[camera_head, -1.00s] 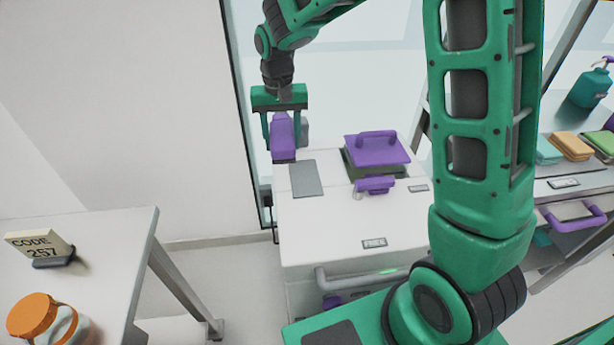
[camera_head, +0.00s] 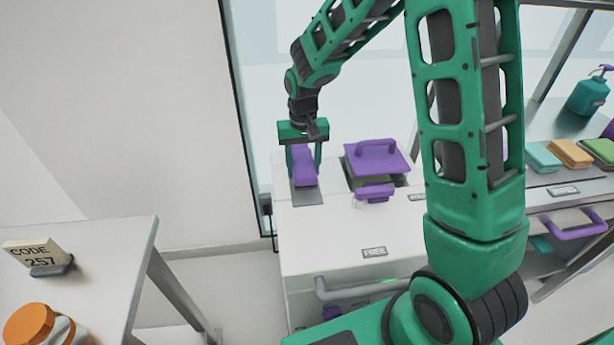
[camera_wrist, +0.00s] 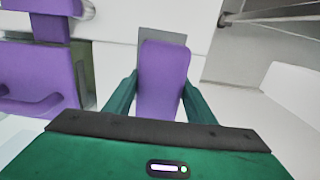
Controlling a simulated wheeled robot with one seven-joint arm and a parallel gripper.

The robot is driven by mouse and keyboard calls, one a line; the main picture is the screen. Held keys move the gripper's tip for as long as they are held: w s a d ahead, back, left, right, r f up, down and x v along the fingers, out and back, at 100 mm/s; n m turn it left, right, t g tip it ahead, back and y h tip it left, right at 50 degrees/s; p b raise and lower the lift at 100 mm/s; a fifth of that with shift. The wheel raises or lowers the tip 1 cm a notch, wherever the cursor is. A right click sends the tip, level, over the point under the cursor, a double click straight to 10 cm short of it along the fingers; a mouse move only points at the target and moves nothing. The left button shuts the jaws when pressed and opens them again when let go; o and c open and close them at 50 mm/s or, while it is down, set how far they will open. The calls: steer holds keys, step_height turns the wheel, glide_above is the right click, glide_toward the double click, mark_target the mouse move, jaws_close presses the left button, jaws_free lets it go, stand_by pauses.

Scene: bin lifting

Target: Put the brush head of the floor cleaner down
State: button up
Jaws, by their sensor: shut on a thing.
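The purple brush head (camera_head: 303,168) is between the fingers of my gripper (camera_head: 304,162), which is shut on it. It is over the grey rectangular pad (camera_head: 308,198) on the white counter unit; whether it touches the pad I cannot tell. In the wrist view the purple brush head (camera_wrist: 163,82) stands between the two green fingers of my gripper (camera_wrist: 160,92). Part of the grey pad (camera_wrist: 172,37) shows just beyond it.
A purple-lidded box (camera_head: 378,155) with a purple handle stands close to the right on the white counter (camera_head: 330,235). A side table (camera_head: 120,235) with a code block (camera_head: 38,255) and an orange-lidded jar (camera_head: 35,325) is at left.

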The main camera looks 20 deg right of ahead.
steer(key=shift+w+d+f, duration=0.15)
steer(key=shift+d+f, duration=0.1)
steer(key=shift+f, duration=1.85)
steer(key=o, duration=0.9)
steer(key=shift+f, duration=0.15)
steer(key=shift+o, duration=0.2)
